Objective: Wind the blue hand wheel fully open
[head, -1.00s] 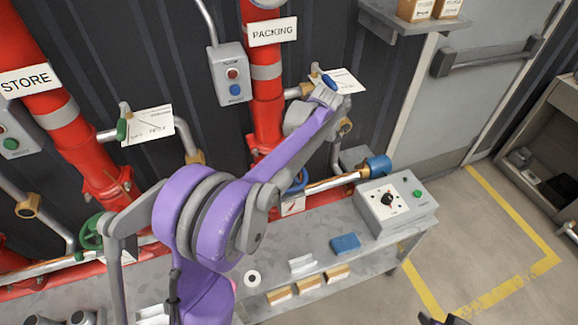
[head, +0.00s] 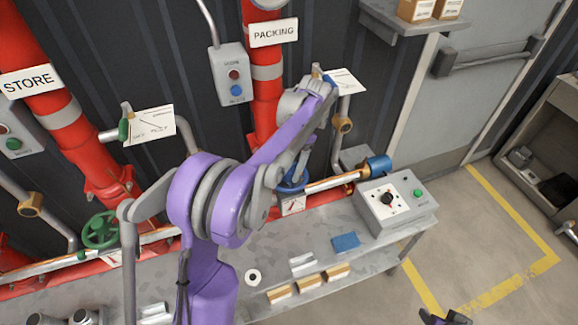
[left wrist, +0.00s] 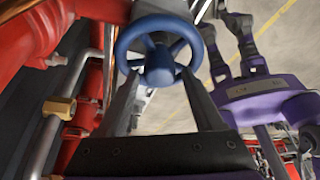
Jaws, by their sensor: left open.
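The blue hand wheel (head: 291,186) is low on the red PACKING pipe, above the bench. My left arm partly hides it in the head view. In the left wrist view the wheel (left wrist: 158,50) shows nearly whole, with its hub and spokes facing me. My left gripper (left wrist: 160,78) is open, its two fingers pointing at the wheel near its lower rim. I cannot tell whether they touch it. In the head view the left fingers are hidden behind my arm. A dark part of my right gripper (head: 445,318) shows at the bottom edge; its jaw state is unclear.
A green hand wheel (head: 100,230) is on the STORE pipe at left. A grey control box (head: 393,205) and a blue block (head: 345,242) are on the bench (head: 370,263). A pipe with a blue end (head: 378,164) runs right of the blue wheel. Floor at right is clear.

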